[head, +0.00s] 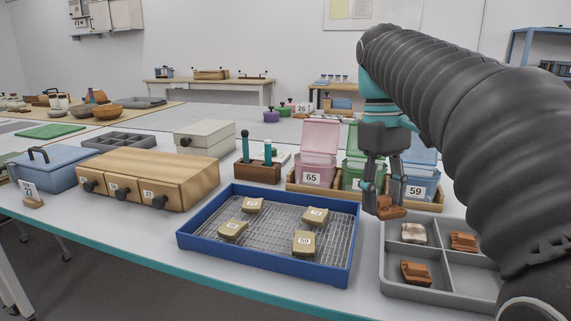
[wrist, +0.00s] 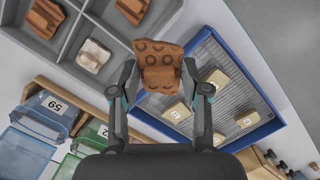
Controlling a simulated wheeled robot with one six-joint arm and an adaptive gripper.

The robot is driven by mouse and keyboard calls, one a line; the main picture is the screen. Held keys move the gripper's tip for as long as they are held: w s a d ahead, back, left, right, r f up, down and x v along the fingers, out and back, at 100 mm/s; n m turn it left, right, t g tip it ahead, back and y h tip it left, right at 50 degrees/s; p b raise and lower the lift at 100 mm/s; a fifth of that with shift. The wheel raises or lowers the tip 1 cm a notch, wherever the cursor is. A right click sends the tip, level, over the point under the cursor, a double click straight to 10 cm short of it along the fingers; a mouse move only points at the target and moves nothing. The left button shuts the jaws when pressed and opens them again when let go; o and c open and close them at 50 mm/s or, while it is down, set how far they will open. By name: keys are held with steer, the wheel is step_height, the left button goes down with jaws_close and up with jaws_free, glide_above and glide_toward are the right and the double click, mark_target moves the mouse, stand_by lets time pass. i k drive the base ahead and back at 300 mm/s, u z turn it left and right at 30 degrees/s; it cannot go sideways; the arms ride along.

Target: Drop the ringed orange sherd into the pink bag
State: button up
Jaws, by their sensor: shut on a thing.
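The orange sherd with dark ring marks (wrist: 159,66) is held between the fingers of my gripper (wrist: 160,88), seen from above in the wrist view. In the head view, my gripper (head: 376,196) points down with the sherd (head: 391,209) at its fingertips, near the right end of the wooden bag rack and behind the grey tray. The pink bag (head: 320,139), labelled 65, stands open in the left of the rack, to the left of my gripper. It is not visible in the wrist view.
A green bag (head: 353,170) and a blue bag (head: 422,178) labelled 59 share the wooden rack (head: 297,186). A grey divided tray (head: 431,293) holds orange and pale sherds. A blue mesh tray (head: 262,266) holds several labelled tan pieces. A wooden drawer box (head: 150,177) stands left.

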mark_target(309, 184)
steer(key=u, duration=1.8)
steer(key=i, duration=1.05)
steer(key=z, duration=2.55)
